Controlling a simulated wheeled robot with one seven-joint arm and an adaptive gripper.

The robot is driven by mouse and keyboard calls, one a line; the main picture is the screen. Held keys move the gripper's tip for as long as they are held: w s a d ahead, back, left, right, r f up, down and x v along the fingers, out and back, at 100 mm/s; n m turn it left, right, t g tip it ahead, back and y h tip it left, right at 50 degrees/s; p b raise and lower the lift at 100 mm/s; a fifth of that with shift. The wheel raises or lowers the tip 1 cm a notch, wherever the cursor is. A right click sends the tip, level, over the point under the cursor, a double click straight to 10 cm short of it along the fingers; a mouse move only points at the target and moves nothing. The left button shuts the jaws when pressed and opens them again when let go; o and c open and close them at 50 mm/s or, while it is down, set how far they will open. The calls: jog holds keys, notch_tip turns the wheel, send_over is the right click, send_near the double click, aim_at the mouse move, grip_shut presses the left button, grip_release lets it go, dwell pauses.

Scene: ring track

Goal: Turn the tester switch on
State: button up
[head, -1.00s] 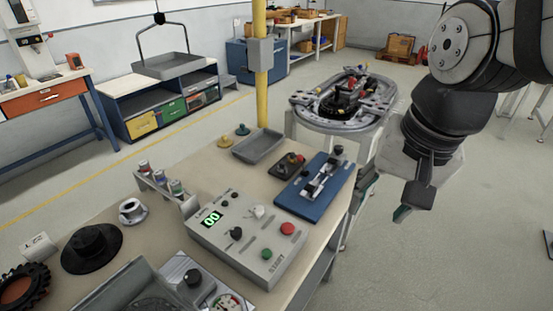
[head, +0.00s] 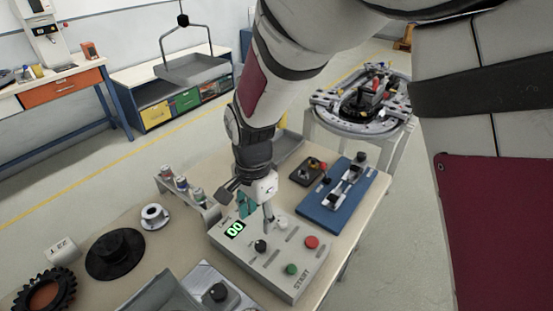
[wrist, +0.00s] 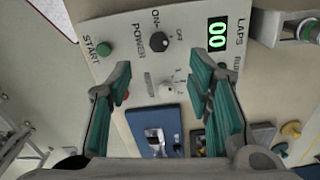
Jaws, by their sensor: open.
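No label naming a tester is legible. A grey control box (head: 262,256) on the bench has a green 00 display (head: 235,230), a black power knob (head: 260,246), a red button (head: 311,242) and a green button (head: 291,269). My gripper (head: 257,212) is open and empty above its far part. In the wrist view the power knob (wrist: 160,42), marked ON and OFF, lies beyond the fingertips; a pale knob (wrist: 167,91) shows between the fingers of my gripper (wrist: 165,98). A smaller box with a black knob (head: 217,292) is cut off at the bottom edge.
A blue fixture (head: 338,195) and a small dark joystick-like unit (head: 308,171) stand behind the control box. The ring track (head: 362,103) is farther back.

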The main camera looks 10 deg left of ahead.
aim_at(260, 245)
notch_tip(260, 245, down, 11)
jog(key=shift+d, duration=0.1)
dwell(0.3)
grip_shut()
